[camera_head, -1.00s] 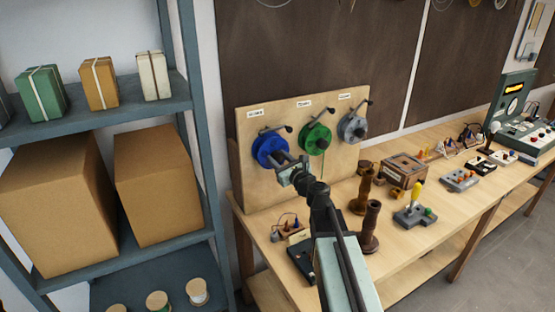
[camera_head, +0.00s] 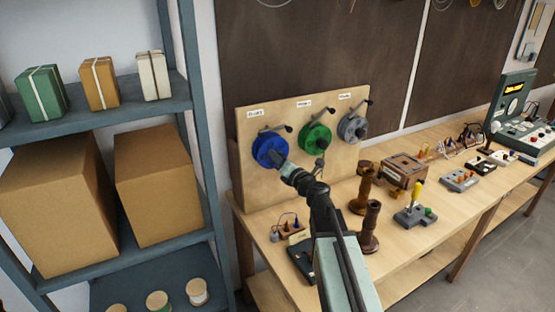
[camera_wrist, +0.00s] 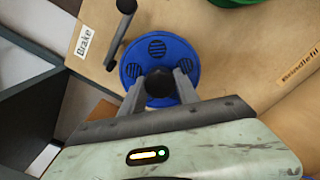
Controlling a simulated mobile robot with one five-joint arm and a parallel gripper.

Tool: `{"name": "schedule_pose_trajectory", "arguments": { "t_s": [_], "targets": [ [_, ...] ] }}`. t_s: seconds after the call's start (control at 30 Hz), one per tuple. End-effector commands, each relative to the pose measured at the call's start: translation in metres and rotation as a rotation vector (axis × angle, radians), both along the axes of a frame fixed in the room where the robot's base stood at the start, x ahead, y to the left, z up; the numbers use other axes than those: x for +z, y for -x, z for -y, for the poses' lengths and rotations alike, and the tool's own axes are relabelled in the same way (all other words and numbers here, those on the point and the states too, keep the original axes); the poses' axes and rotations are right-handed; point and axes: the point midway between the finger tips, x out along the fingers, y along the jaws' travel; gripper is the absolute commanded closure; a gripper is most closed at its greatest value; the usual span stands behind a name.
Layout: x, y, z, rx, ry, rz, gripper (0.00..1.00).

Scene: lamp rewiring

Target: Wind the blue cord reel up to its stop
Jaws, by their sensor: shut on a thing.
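The blue cord reel (camera_head: 262,152) is the leftmost of three reels on an upright wooden board (camera_head: 262,194). In the wrist view the reel (camera_wrist: 190,52) has round dark slotted holes and a dark central knob (camera_wrist: 160,82). My gripper (camera_head: 282,164) is at the reel's front. In the wrist view my gripper (camera_wrist: 161,86) has its two fingers closed on either side of the knob. A dark lever with a round black end (camera_wrist: 120,36) stands beside the reel, next to a label reading "Brake" (camera_wrist: 84,39). The fingers partly hide the reel's lower part.
A green reel (camera_head: 315,138) and a grey reel (camera_head: 352,127) are to the right on the board. Spindles (camera_head: 369,228), a wooden box (camera_head: 403,171) and a grey switch base (camera_head: 415,216) stand on the bench. A shelf (camera_head: 186,105) with boxes is at the left.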

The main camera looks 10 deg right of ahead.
Motion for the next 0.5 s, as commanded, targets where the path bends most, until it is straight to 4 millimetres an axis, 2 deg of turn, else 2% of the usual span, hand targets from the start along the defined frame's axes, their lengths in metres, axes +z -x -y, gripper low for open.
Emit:
{"name": "schedule_pose_trajectory", "arguments": {
  "t_s": [0.2,0.5],
  "targets": [
    [-0.0006,0.0007,-0.0008,0.002,-0.162,-0.053,1.00],
    [-0.0005,0.0005,-0.0010,0.002,-0.313,-0.102,1.00]
  ]
}}
